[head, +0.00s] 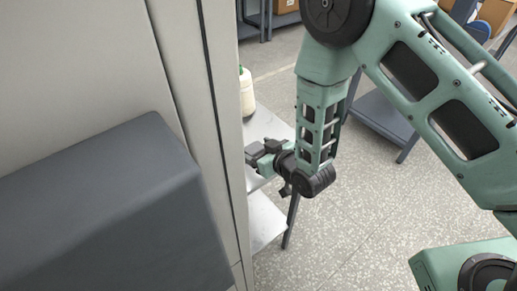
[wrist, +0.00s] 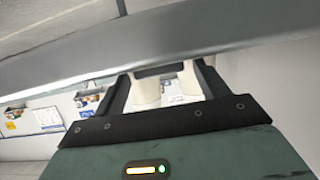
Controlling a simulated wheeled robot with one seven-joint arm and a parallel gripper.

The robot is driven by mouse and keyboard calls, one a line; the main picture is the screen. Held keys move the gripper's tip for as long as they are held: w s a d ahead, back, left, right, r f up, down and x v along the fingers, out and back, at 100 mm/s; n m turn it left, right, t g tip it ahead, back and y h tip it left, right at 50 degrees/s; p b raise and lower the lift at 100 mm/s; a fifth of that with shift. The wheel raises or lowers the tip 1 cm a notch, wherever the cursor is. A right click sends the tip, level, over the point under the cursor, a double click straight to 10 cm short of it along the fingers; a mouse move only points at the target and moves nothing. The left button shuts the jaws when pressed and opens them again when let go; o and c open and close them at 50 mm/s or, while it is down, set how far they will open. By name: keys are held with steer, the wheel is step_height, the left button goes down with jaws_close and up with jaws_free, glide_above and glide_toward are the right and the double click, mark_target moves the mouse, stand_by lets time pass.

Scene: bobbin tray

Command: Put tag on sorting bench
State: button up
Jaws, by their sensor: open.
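My gripper (head: 262,153) is at the light-topped table (head: 268,122), partly hidden by the tall cabinet's edge in the head view. In the wrist view my gripper (wrist: 165,88) has its two dark fingers apart. Pale cream, rounded shapes (wrist: 146,92) show between the fingers; I cannot tell what they are or whether they touch. I cannot make out a tag in either view. Whether the light-topped table is the sorting bench, I cannot tell.
A tall grey cabinet (head: 185,60) and a dark grey block (head: 105,215) fill the left of the head view. A white bottle (head: 246,95) stands on the table. A grey edge (wrist: 240,35) crosses the wrist view close by. Speckled floor (head: 350,230) is clear.

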steer(key=shift+s+d+r, duration=0.15)
steer(key=shift+s+d, duration=0.05)
steer(key=shift+s, duration=0.1)
steer(key=p+v, duration=0.1)
steer(key=v, duration=1)
steer(key=shift+r+p, duration=0.15)
steer(key=shift+p, duration=0.15)
steer(key=shift+d, duration=0.1)
